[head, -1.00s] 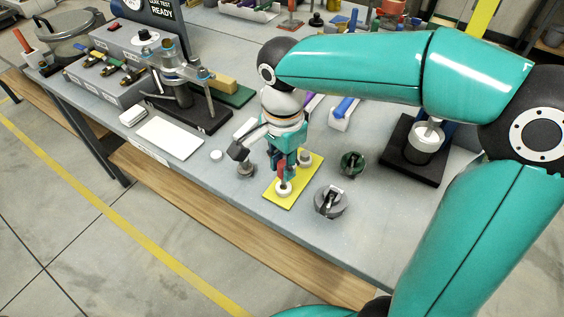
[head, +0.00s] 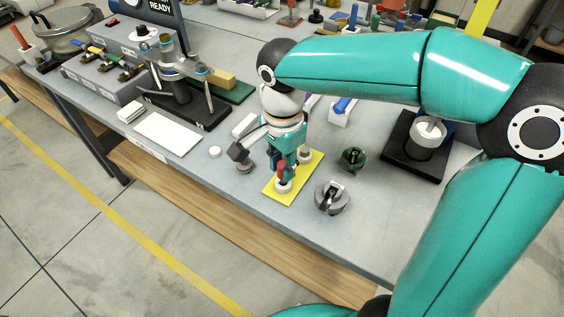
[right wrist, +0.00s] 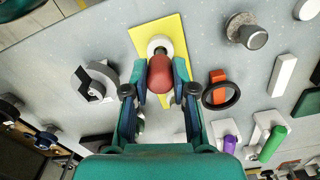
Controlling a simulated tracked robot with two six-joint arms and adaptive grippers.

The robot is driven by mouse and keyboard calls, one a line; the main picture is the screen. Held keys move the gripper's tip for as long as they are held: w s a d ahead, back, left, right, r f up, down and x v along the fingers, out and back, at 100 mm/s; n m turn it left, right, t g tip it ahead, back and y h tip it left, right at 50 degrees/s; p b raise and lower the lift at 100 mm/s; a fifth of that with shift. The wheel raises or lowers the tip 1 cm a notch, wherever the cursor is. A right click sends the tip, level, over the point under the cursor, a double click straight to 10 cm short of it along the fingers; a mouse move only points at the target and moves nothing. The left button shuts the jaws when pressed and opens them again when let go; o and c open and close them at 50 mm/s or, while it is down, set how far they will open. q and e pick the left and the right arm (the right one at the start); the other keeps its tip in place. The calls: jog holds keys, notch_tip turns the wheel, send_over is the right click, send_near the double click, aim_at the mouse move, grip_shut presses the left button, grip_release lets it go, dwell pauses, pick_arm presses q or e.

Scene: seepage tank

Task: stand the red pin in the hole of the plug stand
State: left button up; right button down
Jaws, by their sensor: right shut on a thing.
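The red pin (head: 282,169) is upright between the fingers of my right gripper (head: 285,165), which is shut on it. In the right wrist view the pin (right wrist: 160,75) shows between the two fingertips (right wrist: 160,90). The round white plug stand (head: 283,187) is on a yellow plate (head: 272,194) near the table's front edge. The pin's lower end is at the stand; I cannot tell whether it is in the hole. In the right wrist view the stand (right wrist: 157,42) shows just beyond the pin, partly covered. My left gripper is not in view.
A second white round piece (head: 304,155) is at the plate's far end. A grey clamp-like part (head: 331,199) and a green round part (head: 353,160) are to the right. A grey knob (right wrist: 250,35) is close by. A white sheet (head: 168,134) lies left.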

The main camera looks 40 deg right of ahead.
aim_at(283, 165)
jog(key=shift+f+b, duration=0.35)
jog(key=shift+f, duration=0.15)
jog(key=c, duration=0.9)
grip_release()
jog(key=shift+r, duration=0.1)
jog(key=shift+o, duration=0.2)
notch_tip(283, 165, up, 12)
